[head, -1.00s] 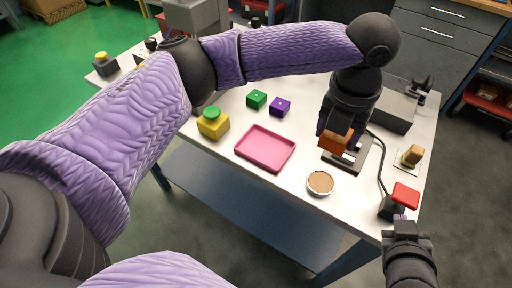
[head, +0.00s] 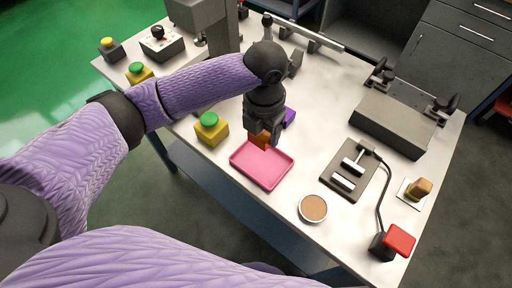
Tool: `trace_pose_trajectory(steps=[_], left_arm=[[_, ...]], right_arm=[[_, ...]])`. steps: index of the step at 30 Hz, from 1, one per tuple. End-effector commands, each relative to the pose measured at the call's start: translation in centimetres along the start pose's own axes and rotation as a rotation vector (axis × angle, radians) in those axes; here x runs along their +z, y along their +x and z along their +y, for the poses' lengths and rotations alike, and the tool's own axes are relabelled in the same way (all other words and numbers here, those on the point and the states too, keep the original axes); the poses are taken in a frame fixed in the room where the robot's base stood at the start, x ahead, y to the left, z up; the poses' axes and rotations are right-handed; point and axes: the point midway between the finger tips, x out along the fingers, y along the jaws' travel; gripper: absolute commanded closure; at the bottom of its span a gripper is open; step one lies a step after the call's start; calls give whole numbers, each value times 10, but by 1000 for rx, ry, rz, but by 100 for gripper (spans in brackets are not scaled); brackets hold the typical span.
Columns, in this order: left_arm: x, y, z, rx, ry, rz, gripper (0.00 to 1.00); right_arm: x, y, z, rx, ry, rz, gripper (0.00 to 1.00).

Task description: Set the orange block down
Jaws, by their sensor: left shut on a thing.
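The orange block (head: 259,140) is held in my left gripper (head: 262,134), which points down and is shut on it. The block is over the far part of the pink tray (head: 262,180); I cannot tell whether it touches the tray floor. The tray is otherwise empty. A purple block (head: 289,117) shows just behind and to the right of the gripper, partly hidden by it. My right gripper is not in view.
A yellow box with a green button (head: 211,128) stands left of the tray. A round brown-topped dish (head: 313,208) is to its right. Further right are a dark clamp plate (head: 350,171), a grey block (head: 391,124) and a red switch (head: 399,240).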

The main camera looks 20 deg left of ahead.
Motion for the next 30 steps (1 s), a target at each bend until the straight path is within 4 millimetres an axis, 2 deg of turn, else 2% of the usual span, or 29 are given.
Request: trace_pose_trajectory(steps=[4, 14, 24, 25, 29, 30], left_arm=[[-1, 42, 0, 0, 1, 6, 100], [-1, 97, 0, 1, 1, 5, 100], [-1, 100, 0, 2, 1, 1, 100], [-1, 100, 0, 2, 1, 1, 29], [-1, 100, 0, 2, 1, 1, 1], [-1, 100, 0, 2, 1, 1, 0]], right_arm=[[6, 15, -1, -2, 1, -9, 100], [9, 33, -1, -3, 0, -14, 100], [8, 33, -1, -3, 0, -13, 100], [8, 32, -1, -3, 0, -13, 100], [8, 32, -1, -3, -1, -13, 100], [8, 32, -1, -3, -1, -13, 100]])
